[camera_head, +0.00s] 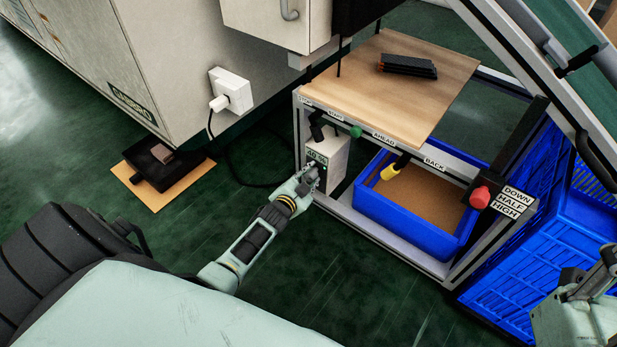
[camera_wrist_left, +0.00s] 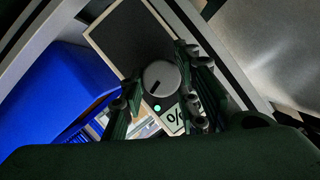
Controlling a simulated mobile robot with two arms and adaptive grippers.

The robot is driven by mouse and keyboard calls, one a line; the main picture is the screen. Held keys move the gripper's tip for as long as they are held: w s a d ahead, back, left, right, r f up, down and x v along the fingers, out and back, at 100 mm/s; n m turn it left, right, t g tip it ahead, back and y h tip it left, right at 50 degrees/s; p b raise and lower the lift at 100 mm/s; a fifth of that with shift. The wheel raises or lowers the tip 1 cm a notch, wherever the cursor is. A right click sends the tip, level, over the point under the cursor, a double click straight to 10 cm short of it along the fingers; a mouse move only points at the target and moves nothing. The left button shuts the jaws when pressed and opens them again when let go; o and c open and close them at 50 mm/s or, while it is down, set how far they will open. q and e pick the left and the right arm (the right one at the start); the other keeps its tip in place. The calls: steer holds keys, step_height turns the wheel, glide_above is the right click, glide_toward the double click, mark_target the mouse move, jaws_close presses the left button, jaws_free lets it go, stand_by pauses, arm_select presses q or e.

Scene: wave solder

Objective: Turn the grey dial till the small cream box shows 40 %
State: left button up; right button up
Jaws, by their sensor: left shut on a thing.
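The small cream box (camera_head: 337,160) is mounted on the left front of the metal frame, below the wooden top. Its face carries a small readout (camera_head: 317,157), too small to read surely in the head view. In the left wrist view a "%" sign (camera_wrist_left: 176,117) shows, with the rest of the readout hidden by a finger. The grey dial (camera_wrist_left: 160,77) has a dark pointer mark, and a green light glows beside it. My left gripper (camera_head: 313,174) is at the box face, shut on the dial, with a finger on each side. My right gripper (camera_head: 606,258) is at the right edge, partly cut off.
The wooden top (camera_head: 400,75) holds a dark stack (camera_head: 408,66). A blue bin (camera_head: 375,217) sits inside the frame, with a yellow-tipped lever and a red knob (camera_head: 480,197) nearby. A blue crate (camera_head: 540,240) stands right. A white plug box (camera_head: 231,90) is on the cabinet.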

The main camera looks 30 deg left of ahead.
arm_select(q)
steer(key=shift+d+f, duration=0.2)
steer(key=shift+d, duration=0.2)
steer(key=o, duration=0.9)
steer(key=shift+o, duration=0.7)
steer(key=shift+a+r, duration=0.1)
steer(key=shift+a, duration=0.05)
steer(key=v, duration=1.2)
